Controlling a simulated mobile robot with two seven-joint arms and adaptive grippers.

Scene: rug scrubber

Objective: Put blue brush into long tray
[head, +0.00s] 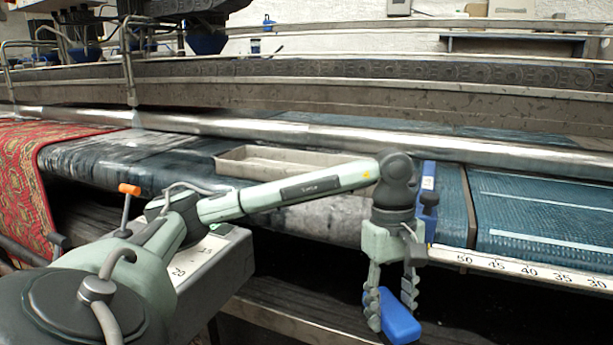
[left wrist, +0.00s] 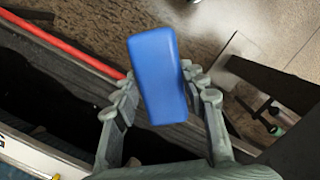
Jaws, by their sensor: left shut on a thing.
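The blue brush (head: 402,322) is a rounded blue block low in front of the machine, right of centre in the head view. My left gripper (head: 392,300) points down with its fingers on either side of the brush, shut on it. In the left wrist view the blue brush (left wrist: 157,75) sticks out between the fingers of the left gripper (left wrist: 163,98). I see no bristles. The long tray (head: 262,171) is a shallow beige-grey tray on the machine, up and left of the gripper. My left forearm hides part of its front. My right gripper is not in view.
A white ruler strip (head: 530,272) runs along the machine's front edge at right. A blue upright part (head: 429,178) stands behind the gripper. A metal roller (head: 300,130) runs behind the tray. A red rug (head: 50,165) lies at left. A dark gap opens below the edge.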

